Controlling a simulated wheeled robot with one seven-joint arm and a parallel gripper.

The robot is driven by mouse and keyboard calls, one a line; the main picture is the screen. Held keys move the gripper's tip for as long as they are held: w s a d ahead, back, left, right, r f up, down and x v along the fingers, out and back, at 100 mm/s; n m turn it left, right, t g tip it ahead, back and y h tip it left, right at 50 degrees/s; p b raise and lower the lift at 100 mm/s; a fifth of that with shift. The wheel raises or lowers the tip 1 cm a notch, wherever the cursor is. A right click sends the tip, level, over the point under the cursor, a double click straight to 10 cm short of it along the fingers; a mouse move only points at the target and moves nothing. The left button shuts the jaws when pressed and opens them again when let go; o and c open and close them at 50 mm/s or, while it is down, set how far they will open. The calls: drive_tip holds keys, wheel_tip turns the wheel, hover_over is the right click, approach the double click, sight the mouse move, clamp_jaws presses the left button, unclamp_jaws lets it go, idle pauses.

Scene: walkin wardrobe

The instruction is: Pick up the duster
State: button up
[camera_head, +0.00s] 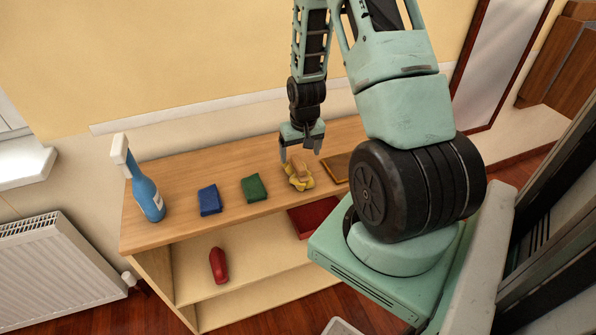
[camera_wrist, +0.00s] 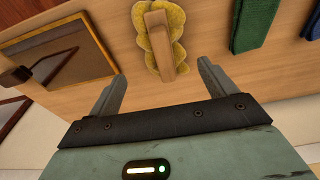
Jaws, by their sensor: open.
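The duster (camera_head: 299,177) looks like a yellow fluffy piece with a tan wooden handle. It lies on the top of the wooden shelf unit, below my gripper (camera_head: 302,148) in the head view. In the wrist view the duster (camera_wrist: 160,38) is at the top middle, with its handle running toward my gripper (camera_wrist: 160,85). The fingers are apart and nothing is between them. The gripper is above and close to the duster, and I see no contact.
On the shelf top (camera_head: 180,228) stand a blue spray bottle (camera_head: 147,190), a blue sponge-like block (camera_head: 209,200) and a green one (camera_head: 254,188). A brown framed flat item (camera_head: 337,168) lies right of the duster. A red bottle (camera_head: 218,266) and a red tray (camera_head: 312,217) are on the lower shelf.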

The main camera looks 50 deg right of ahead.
sight(298, 161)
drive_tip(key=shift+w+a+f+p, duration=0.15)
drive_tip(key=shift+f+p, duration=0.3)
drive_tip(key=shift+f, duration=1.05)
drive_tip(key=shift+w+a+f+p, duration=0.15)
drive_tip(key=shift+f+p, duration=0.25)
drive_tip(key=shift+f, duration=1.05)
drive_tip(key=shift+d, duration=0.1)
drive_tip(key=c, duration=1.2)
drive_tip(key=shift+o, duration=0.2)
drive_tip(key=shift+r, duration=0.15)
wheel_tip(298, 161, up, 10)
drive_tip(key=shift+f+b, duration=0.1)
drive_tip(key=shift+b, duration=0.75)
